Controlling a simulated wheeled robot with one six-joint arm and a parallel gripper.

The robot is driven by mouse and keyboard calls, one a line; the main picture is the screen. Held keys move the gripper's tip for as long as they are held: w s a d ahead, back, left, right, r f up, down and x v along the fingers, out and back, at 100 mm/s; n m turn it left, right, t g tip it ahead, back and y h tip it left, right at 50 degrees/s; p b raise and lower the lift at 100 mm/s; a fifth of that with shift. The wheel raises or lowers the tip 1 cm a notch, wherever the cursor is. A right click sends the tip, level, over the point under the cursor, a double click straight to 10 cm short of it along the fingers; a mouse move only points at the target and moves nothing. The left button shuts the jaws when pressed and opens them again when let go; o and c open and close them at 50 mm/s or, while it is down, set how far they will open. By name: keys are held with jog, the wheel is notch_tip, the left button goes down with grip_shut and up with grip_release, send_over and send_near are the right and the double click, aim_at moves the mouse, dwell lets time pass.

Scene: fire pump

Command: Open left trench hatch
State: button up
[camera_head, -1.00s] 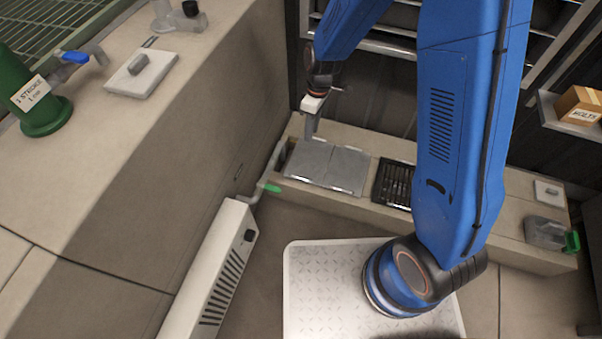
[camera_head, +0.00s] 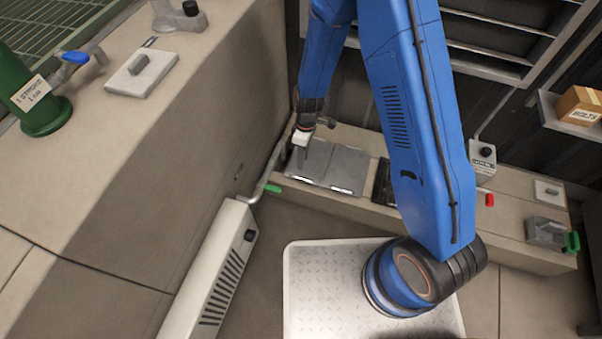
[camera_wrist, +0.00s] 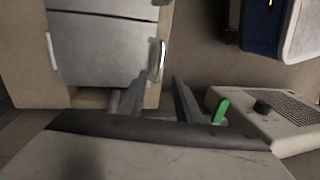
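The left trench hatch (camera_head: 312,162) is a flat grey plate in the low beige ledge, lying closed beside a second grey plate (camera_head: 347,168). In the wrist view the left hatch (camera_wrist: 105,45) shows a thin pale handle (camera_wrist: 161,60) on its right edge. My gripper (camera_wrist: 159,78) is open, its two fingers apart and nothing seen between them. The handle appears just beyond the fingertips; I cannot tell whether they touch it. In the head view my gripper (camera_head: 301,155) hangs over the left end of the hatch, its tips hard to make out.
A green-handled lever (camera_head: 272,188) sits left of the hatch, also in the wrist view (camera_wrist: 220,112). A white heater (camera_head: 215,270) stands in front. A tall beige wall block (camera_head: 190,150) rises close on the left. A dark grate (camera_head: 382,180) lies right of the plates.

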send_over(301, 173)
jog(key=s, duration=0.4)
jog(key=x, duration=0.2)
jog(key=w+x, duration=0.1)
jog(key=x, duration=0.5)
jog(key=shift+w+d+f, duration=0.25)
jog(key=shift+w+f, duration=0.05)
jog(key=shift+f, duration=0.1)
grip_shut()
